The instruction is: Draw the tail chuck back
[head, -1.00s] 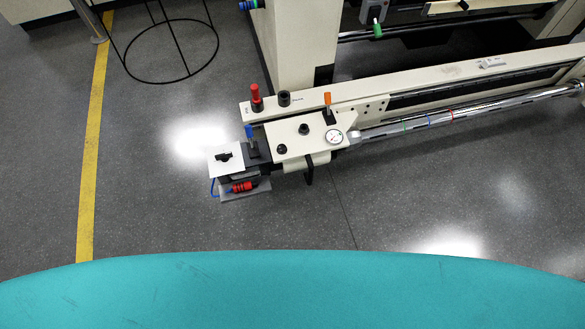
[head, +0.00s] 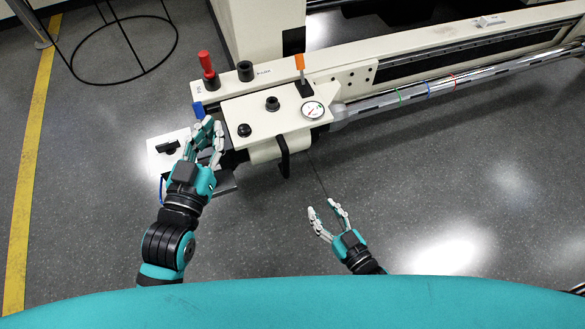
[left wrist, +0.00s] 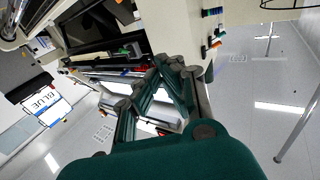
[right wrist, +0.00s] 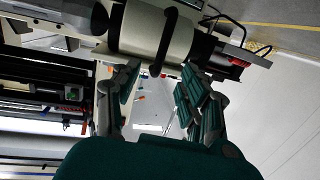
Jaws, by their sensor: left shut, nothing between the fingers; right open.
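The tail chuck is a cream housing (head: 255,118) with a round gauge (head: 313,110), black knobs and an orange lever (head: 300,68), at the left end of the long rail. Its nose meets a shiny striped shaft (head: 415,92). My left gripper (head: 208,128) is shut and empty at the housing's left end, just in front of a blue lever (head: 198,109); I cannot tell whether they touch. My right gripper (head: 325,208) is open and empty, in front of the housing. In the right wrist view, a black looped handle (right wrist: 164,42) and cream cylinder (right wrist: 143,27) lie beyond its fingers.
The cream rail (head: 400,52) runs to the upper right. A red-topped post (head: 206,65) and black knob (head: 245,70) stand behind the housing. A white plate (head: 160,155) sits left of it. A black wire ring stand (head: 120,75) is upper left. The floor in front is clear.

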